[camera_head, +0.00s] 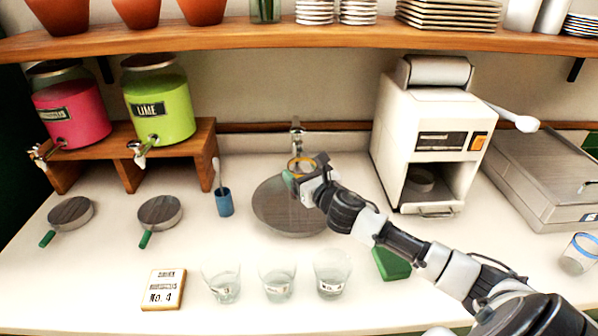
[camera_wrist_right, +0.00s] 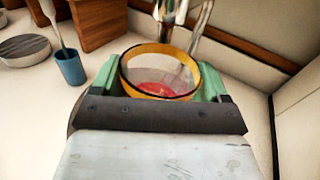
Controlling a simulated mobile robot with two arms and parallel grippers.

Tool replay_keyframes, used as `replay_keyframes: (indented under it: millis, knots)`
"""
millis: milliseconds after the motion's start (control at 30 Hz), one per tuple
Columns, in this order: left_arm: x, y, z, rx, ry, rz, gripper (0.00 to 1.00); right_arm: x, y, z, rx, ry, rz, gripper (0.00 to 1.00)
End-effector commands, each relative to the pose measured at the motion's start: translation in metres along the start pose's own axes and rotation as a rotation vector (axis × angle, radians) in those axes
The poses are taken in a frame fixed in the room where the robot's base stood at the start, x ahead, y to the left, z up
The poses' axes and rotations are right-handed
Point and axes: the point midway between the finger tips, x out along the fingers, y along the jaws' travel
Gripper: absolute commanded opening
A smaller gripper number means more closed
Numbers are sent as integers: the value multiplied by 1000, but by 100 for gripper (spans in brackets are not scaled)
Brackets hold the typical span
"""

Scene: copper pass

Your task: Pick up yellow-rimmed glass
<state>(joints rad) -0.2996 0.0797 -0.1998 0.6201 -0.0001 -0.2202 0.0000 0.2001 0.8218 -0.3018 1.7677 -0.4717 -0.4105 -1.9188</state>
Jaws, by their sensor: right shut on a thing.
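The yellow-rimmed glass (camera_head: 301,164) is held up over the round grey sink basin (camera_head: 268,212), close to the tap. It also shows in the right wrist view (camera_wrist_right: 160,66), with its orange-yellow rim toward the camera and a red patch at its bottom. My right gripper (camera_head: 303,177) is shut on the glass, with green finger pads on both sides of it in the wrist view. The glass's lower part is partly hidden by the gripper in the head view. My left gripper is not in view.
Three clear glasses (camera_head: 278,282) stand at the counter's front beside a sign (camera_head: 164,289). A blue cup (camera_head: 224,203) stands left of the basin. A white machine (camera_head: 430,130) stands to the right. A blue-rimmed glass (camera_head: 579,255) is at far right. A shelf (camera_head: 300,38) runs above.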

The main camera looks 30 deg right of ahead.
Motion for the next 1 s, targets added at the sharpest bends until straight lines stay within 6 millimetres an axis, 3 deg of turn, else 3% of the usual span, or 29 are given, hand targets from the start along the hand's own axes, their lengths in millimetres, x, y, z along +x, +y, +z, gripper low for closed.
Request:
replay_keyframes:
  millis: [600,1000]
  knots:
    - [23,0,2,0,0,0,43,-86,0,-2,-3,0,1,43]
    - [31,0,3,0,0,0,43,-126,0,-1,0,0,0,43]
